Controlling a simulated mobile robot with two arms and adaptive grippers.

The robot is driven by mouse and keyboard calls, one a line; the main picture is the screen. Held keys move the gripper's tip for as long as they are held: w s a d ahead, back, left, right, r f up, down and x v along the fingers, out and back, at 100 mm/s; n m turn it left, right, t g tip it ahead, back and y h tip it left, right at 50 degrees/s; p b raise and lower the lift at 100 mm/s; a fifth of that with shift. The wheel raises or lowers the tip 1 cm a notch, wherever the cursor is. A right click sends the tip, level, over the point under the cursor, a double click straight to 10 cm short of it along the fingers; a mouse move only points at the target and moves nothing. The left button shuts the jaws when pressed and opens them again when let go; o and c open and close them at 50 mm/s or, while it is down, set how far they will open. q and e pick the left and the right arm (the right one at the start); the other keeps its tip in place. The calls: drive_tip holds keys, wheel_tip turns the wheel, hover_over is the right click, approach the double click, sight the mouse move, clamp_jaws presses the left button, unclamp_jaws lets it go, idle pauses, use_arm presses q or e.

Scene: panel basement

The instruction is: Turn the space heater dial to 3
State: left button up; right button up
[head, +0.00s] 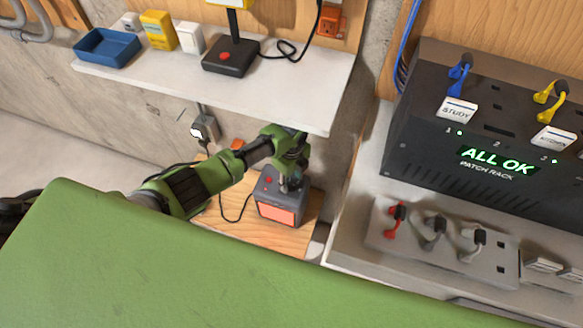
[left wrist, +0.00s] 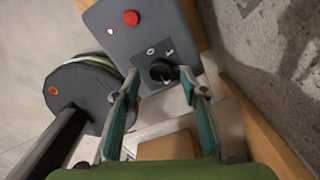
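The space heater (head: 281,213) is a small grey box with a glowing orange-red front, on a wooden surface below the white shelf. In the left wrist view its grey top (left wrist: 110,40) carries a red button (left wrist: 130,18), a small white light and a black dial (left wrist: 161,71). Marks that look like 0 and 1 show beside the dial; a 3 is not visible, and I cannot tell the dial's setting. My left gripper (head: 290,182) is over the heater's top. In the left wrist view its two fingertips (left wrist: 159,77) are apart, on either side of the dial.
The white shelf (head: 300,98) above holds a blue tray (head: 106,47), small boxes and a black box with a red button (head: 230,56). At the right stand a patch rack (head: 480,125) and a power strip with plugs (head: 440,240). A dark reel (left wrist: 80,95) is beside the heater.

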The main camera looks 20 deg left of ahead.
sight(291, 184)
use_arm(q)
wheel_tip(291, 184, up, 10)
idle(0.4)
idle(0.3)
